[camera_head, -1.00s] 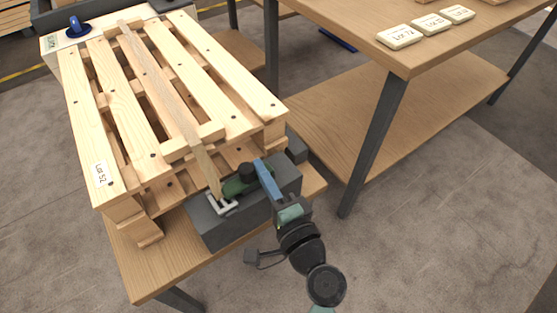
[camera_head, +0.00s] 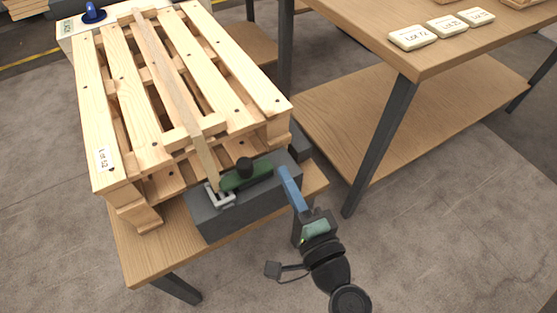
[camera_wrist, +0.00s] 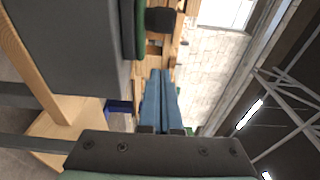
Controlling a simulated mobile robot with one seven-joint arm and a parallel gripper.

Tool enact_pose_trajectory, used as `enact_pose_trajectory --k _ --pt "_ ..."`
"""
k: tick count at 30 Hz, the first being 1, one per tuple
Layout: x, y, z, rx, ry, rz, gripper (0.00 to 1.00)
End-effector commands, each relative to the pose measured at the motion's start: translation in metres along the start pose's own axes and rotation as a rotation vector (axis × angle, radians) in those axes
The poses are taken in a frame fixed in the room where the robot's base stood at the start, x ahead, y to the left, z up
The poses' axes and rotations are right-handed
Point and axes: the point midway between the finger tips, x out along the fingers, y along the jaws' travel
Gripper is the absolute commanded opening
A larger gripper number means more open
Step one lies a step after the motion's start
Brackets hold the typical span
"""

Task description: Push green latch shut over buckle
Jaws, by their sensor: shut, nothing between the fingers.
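The green latch (camera_head: 252,179) with a black knob (camera_head: 244,166) lies low along the top of a dark grey block (camera_head: 225,220). Its left end is close beside the silver buckle (camera_head: 222,201), whose frame remains visible. A strap (camera_head: 177,84) runs over the pallet down to the buckle. My gripper (camera_head: 284,171) is shut and empty, its blue fingers just right of the latch and apart from it. The wrist view shows my gripper (camera_wrist: 159,74), with part of the green latch (camera_wrist: 141,28) and the knob (camera_wrist: 160,20) beyond the fingertips.
The wooden pallet (camera_head: 165,105) rests on a wooden bench (camera_head: 148,270) behind the block. A taller table (camera_head: 420,62) with several lot tags stands at the right, its dark leg (camera_head: 378,150) near my arm. Floor at the lower right is clear.

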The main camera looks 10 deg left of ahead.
Motion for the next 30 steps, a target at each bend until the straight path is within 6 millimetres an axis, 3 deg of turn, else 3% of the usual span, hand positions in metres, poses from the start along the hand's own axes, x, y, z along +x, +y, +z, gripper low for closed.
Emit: enact_pose_trajectory --k 3,9,30 --pt "-0.023 0.000 -0.001 0.001 0.004 0.002 0.00" --pt "-0.041 0.000 -0.001 0.000 0.002 0.000 0.00" --pt "-0.039 -0.006 -0.002 -0.026 -0.001 -0.003 0.00"
